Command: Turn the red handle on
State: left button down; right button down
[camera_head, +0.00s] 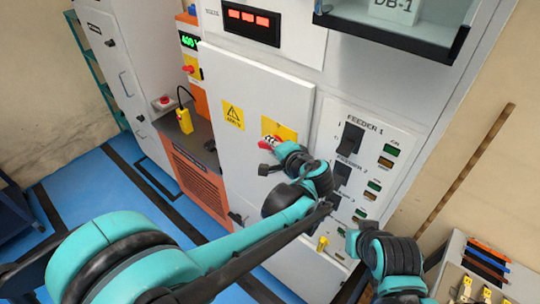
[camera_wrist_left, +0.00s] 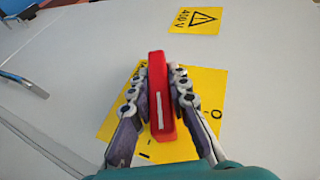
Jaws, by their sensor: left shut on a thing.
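The red handle (camera_wrist_left: 158,95) sits on a yellow plate (camera_wrist_left: 206,88) on the white cabinet door. In the left wrist view it stands nearly upright, tilted slightly, with a white line along it. My left gripper (camera_wrist_left: 161,82) has a finger on each side of the handle and is shut on it. In the head view the red handle (camera_head: 270,143) shows beside my left gripper (camera_head: 272,156), which partly covers it and the yellow plate (camera_head: 281,128). My right arm (camera_head: 390,262) shows at the lower right; its fingertips cannot be made out clearly.
A feeder panel (camera_head: 395,135) with black switches is right of the door. A 400 V warning label (camera_wrist_left: 195,20) is on the door. A tray with metal parts (camera_head: 490,285) stands at the lower right.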

pick_arm(q)
jog(key=t+y+b, duration=0.1)
jog(key=b, duration=0.1)
jog(key=m+t+y+b, duration=0.1)
jog(key=b, duration=0.1)
jog(key=shift+w+d+f, duration=0.1)
jog(key=shift+d+f, duration=0.05)
jog(key=shift+f, duration=0.05)
jog(key=shift+r+m+t+y+b, duration=0.4)
jog(key=shift+t+b, duration=0.5)
jog(key=shift+b, duration=0.5)
jog(key=c, duration=1.4)
grip_release()
jog(key=shift+c, duration=0.2)
jog(key=shift+f, duration=0.1)
